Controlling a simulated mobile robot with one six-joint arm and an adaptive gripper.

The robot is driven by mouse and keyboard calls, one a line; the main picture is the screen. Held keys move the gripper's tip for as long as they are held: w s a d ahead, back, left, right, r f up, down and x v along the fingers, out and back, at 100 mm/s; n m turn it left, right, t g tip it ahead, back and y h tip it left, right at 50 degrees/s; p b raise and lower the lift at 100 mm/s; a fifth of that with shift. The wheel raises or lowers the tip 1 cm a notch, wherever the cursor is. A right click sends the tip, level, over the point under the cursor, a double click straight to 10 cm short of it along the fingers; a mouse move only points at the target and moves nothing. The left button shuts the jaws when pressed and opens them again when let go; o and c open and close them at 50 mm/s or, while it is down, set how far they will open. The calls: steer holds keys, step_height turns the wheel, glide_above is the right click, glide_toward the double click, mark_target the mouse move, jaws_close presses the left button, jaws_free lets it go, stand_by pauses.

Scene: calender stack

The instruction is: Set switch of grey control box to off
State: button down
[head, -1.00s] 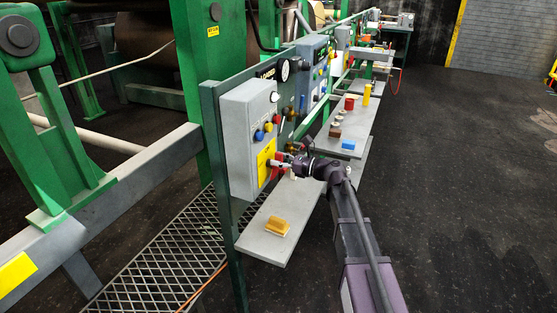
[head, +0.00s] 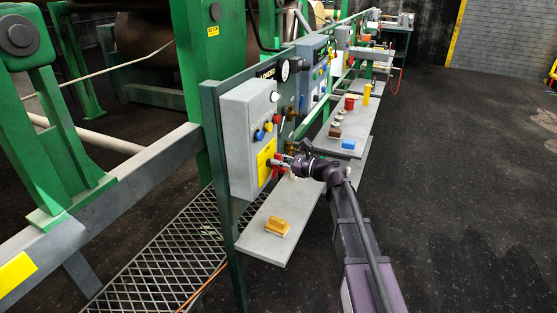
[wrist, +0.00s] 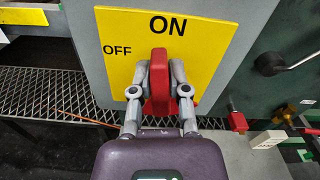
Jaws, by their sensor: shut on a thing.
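The grey control box (head: 236,130) is mounted on the green frame at the centre-left of the head view. Its yellow plate (wrist: 118,75) fills much of the wrist view, with ON at the top and OFF at the upper left. The red switch (wrist: 159,82) stands upright on the plate, its upper end just below ON. My gripper (wrist: 159,76) is shut on the switch, one finger on each side. In the head view my gripper (head: 282,161) is at the lower front of the box, and the switch is hard to make out there.
A grey shelf (head: 262,245) below the box holds a yellow-orange block (head: 276,226). Farther back, another shelf holds a blue block (head: 348,144) and a yellow cylinder (head: 366,94). A black handle (wrist: 270,64) and a red lever (wrist: 237,121) are right of the box.

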steer(key=n, duration=0.2)
steer(key=s+n, duration=0.1)
steer(key=n, duration=0.1)
steer(key=shift+a+f, duration=0.15)
steer(key=shift+f, duration=0.05)
steer(key=n, duration=0.2)
steer(key=n+b, duration=0.1)
steer(key=shift+s+a+f+n, duration=0.1)
steer(key=shift+s+f+n, duration=0.2)
steer(key=shift+n, duration=0.1)
steer(key=n, duration=0.4)
steer(key=shift+s+a+f+n+b, duration=0.1)
steer(key=shift+s+f+n+b, duration=0.05)
steer(key=shift+f+n+b, duration=0.4)
steer(key=shift+n, duration=0.7)
steer(key=shift+f+n+b, duration=0.2)
steer(key=shift+n, duration=0.65)
steer(key=c, duration=0.6)
jaws_free()
steer(key=shift+s, duration=0.1)
